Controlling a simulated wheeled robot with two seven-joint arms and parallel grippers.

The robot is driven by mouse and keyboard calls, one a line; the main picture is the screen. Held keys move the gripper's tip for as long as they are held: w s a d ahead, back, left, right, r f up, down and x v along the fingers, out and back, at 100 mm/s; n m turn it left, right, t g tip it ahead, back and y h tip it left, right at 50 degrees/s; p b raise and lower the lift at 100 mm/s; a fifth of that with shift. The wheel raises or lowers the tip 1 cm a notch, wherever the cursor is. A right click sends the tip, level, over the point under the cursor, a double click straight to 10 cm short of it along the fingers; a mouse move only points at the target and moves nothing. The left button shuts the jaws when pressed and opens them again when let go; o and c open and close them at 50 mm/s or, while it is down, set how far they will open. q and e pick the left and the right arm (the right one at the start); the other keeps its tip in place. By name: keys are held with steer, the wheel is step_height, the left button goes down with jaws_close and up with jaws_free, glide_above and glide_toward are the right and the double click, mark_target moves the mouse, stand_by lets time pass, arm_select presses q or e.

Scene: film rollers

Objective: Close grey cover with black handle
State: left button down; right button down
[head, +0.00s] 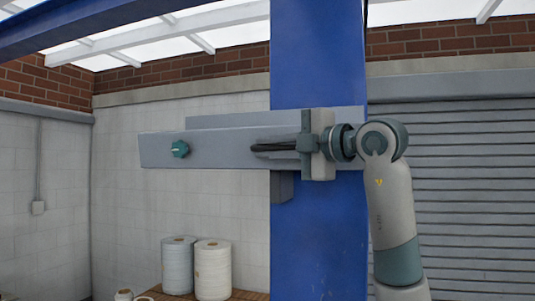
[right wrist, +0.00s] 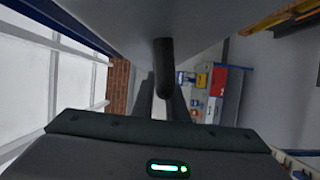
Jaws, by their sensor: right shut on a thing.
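The grey cover (head: 222,147) is a long flat panel running sideways across the blue post, with a teal knob (head: 180,149) near its left end. My right gripper (head: 272,147) reaches in from the right, its dark fingers pointing left along the cover's face. In the right wrist view the cover's grey surface (right wrist: 120,22) fills the top. The black handle (right wrist: 163,65) stands out from it, between the two dark fingers (right wrist: 163,98). The gripper is shut on the handle. In the head view handle and fingers blend into one dark shape. My left gripper is not in view.
A blue post (head: 318,245) stands behind the cover, with a grey box (head: 282,187) just below the cover. Large spools (head: 213,270) stand on a wooden surface at the lower left. A ribbed grey shutter (head: 460,200) is at the right. Space left of the cover is clear.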

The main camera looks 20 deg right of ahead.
steer(key=shift+w+d+r+m+g, duration=0.3)
steer(key=shift+w+r+m+g, duration=0.2)
steer(key=shift+m, duration=0.4)
steer(key=c, duration=1.8)
jaws_free()
steer(key=shift+d, duration=0.1)
steer(key=shift+o, duration=0.2)
steer(key=shift+s, duration=0.1)
steer(key=shift+s+d, duration=0.3)
steer(key=shift+s, duration=0.1)
steer(key=b+v, duration=0.7)
steer(key=v, duration=0.9)
steer(key=shift+s, duration=0.1)
